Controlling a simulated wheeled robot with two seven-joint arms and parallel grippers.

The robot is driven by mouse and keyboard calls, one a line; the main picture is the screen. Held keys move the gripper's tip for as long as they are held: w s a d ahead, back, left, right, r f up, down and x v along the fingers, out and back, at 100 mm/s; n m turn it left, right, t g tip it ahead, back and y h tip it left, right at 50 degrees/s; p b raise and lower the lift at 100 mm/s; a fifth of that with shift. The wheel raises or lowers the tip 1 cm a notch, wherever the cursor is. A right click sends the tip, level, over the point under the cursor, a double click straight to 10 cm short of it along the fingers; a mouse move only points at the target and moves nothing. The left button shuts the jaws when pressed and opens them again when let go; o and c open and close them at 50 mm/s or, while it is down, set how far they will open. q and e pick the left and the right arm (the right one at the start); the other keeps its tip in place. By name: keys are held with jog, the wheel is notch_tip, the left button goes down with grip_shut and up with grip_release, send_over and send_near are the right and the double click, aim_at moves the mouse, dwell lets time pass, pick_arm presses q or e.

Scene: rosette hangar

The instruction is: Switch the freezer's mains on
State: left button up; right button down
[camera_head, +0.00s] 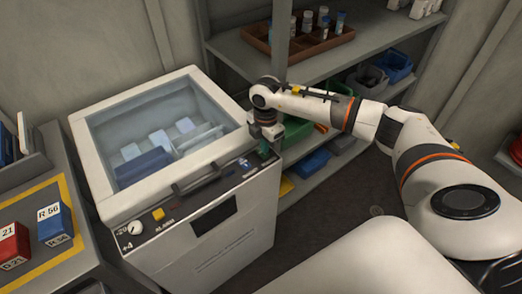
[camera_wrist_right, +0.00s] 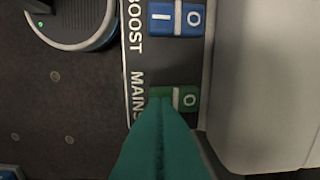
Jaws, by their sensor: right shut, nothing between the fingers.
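The freezer (camera_head: 240,250) is a white chest with a glass lid, standing left of centre in the head view. My right gripper (camera_head: 265,150) is at the right end of its front panel. In the right wrist view, my teal fingers (camera_wrist_right: 160,104) are together and empty, with their tips at the left half of the green MAINS rocker switch (camera_wrist_right: 189,100). The switch's O half shows to their right; its other half is mostly covered. I cannot tell whether the tips touch it or which way it is tipped. My left gripper is not in view.
A blue BOOST rocker (camera_wrist_right: 176,18) marked I and O sits beside MAINS on the same dark strip. The freezer panel also has a dial (camera_head: 135,227) and a yellow button (camera_head: 158,214). Shelves (camera_head: 330,60) with bins stand behind. A side table (camera_head: 50,260) holds labelled boxes.

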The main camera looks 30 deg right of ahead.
jog(key=shift+f+b, duration=0.45)
jog(key=shift+f, duration=0.35)
jog(key=shift+r, duration=0.1)
jog(key=shift+r+p, duration=2.85)
jog(key=shift+r, duration=0.6)
